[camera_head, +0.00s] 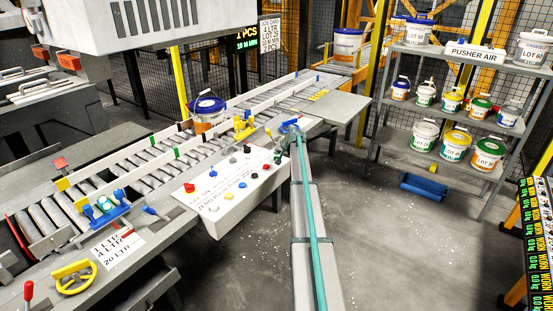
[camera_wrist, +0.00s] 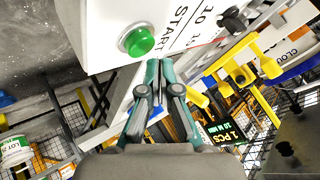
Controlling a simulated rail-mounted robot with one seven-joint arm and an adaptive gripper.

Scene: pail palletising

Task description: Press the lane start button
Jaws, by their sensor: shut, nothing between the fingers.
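The white control panel (camera_head: 228,203) stands beside the roller conveyor in the head view, with several coloured knobs and buttons on its top. In the wrist view a green button (camera_wrist: 138,41) sits on the white panel face beside the printed word START. My gripper (camera_wrist: 160,66) is shut and empty, its teal fingertips just below and right of the green button in that view. I cannot tell whether they touch the panel. In the head view my gripper (camera_head: 284,144) is at the panel's far right corner, and the green button is not clearly visible there.
A pail with a blue lid (camera_head: 208,112) stands on the roller conveyor (camera_head: 155,160). Yellow and blue fittings (camera_head: 243,126) sit close behind the panel. A grey shelf rack (camera_head: 440,124) with several pails stands at the right. The floor between is mostly clear.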

